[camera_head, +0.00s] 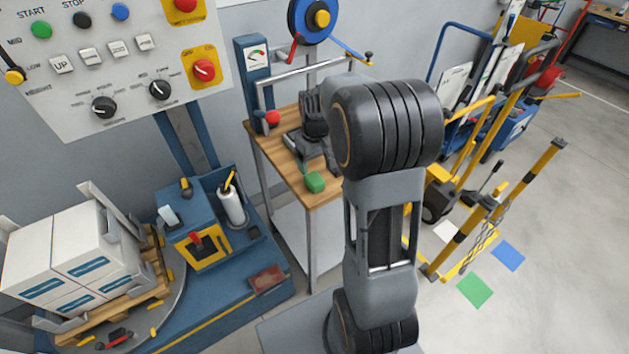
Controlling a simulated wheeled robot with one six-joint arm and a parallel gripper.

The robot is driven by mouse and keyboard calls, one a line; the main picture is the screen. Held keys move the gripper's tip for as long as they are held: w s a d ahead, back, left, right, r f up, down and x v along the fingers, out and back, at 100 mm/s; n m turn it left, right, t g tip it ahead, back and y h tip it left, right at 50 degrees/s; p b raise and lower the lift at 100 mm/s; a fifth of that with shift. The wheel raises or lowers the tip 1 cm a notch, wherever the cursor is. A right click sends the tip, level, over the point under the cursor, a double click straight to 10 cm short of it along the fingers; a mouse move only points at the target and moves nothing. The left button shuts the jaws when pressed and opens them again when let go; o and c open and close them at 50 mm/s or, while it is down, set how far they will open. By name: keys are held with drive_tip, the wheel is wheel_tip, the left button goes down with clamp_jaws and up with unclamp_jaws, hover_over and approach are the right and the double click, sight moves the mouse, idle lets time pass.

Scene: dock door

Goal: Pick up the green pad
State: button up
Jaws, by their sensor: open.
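A small green block (315,182), which looks like the green pad, lies near the front edge of the wooden-topped bench (266,146). My gripper (308,155) is dark grey and sits over the bench, just behind the green block in the picture. It is open, and I see nothing held in it. The gap between gripper and block is hard to judge. My own arm hides the right part of the bench. A flat green square (474,291) also shows on the floor at the right.
A red knob (272,118) and metal rails stand at the bench's back left. A button panel (110,70) hangs at upper left, above white boxes (75,255) on a pallet. Yellow posts (500,205) stand right.

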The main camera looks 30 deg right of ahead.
sight(314, 178)
drive_tip(key=shift+a+f+p, duration=0.15)
drive_tip(key=shift+f+p, duration=0.15)
drive_tip(key=shift+f, duration=3.4)
drive_tip(key=shift+c, duration=0.3)
drive_tip(key=c, duration=0.9)
